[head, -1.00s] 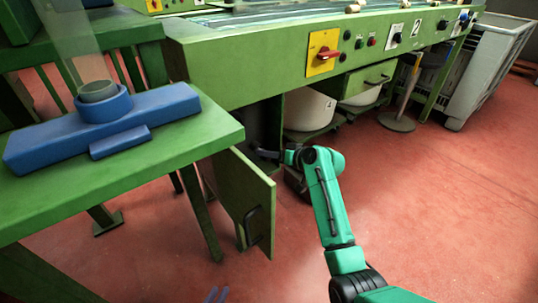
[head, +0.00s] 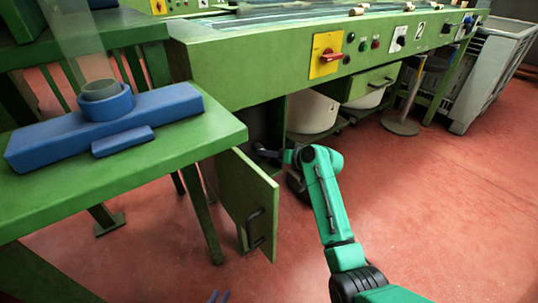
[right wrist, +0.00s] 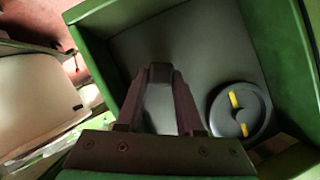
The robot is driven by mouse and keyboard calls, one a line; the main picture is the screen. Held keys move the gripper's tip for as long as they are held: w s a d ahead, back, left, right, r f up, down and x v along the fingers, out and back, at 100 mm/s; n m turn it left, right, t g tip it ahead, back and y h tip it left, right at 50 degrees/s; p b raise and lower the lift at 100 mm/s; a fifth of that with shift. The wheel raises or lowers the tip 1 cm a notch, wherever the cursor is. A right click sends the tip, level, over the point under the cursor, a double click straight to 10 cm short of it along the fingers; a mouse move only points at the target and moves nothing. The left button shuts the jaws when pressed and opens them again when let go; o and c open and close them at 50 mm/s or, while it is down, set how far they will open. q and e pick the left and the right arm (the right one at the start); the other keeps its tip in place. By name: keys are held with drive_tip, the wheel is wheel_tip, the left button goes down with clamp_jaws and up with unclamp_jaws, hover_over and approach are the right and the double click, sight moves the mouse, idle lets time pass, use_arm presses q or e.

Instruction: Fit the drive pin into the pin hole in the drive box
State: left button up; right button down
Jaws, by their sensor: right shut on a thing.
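The drive box (right wrist: 92,22) is a green-walled housing with a dark back; the right wrist view looks into it. Its green door (head: 247,195) hangs open in the head view. My right gripper (head: 266,153) reaches into the opening below the conveyor. In the right wrist view its two fingers (right wrist: 160,82) converge on a small dark block, the drive pin (right wrist: 160,71), hard to tell from the fingertips. I cannot make out the pin hole. My left gripper (head: 219,297) shows only as two bluish fingertips, slightly apart, at the bottom edge.
A dark round disc (right wrist: 240,112) with two yellow marks sits inside the box, right of the fingers. A green table (head: 190,150) with a blue fixture (head: 60,140) stands at left. White bins (head: 312,112) are under the conveyor.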

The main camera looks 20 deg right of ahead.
drive_tip(key=shift+w+r, duration=0.2)
drive_tip(key=shift+r, duration=0.1)
drive_tip(key=c, duration=0.9)
unclamp_jaws()
drive_tip(key=o, duration=0.4)
drive_tip(key=shift+w+a+f, duration=0.1)
drive_tip(key=shift+a, duration=0.05)
drive_tip(key=shift+o, duration=0.2)
drive_tip(key=shift+f, duration=0.15)
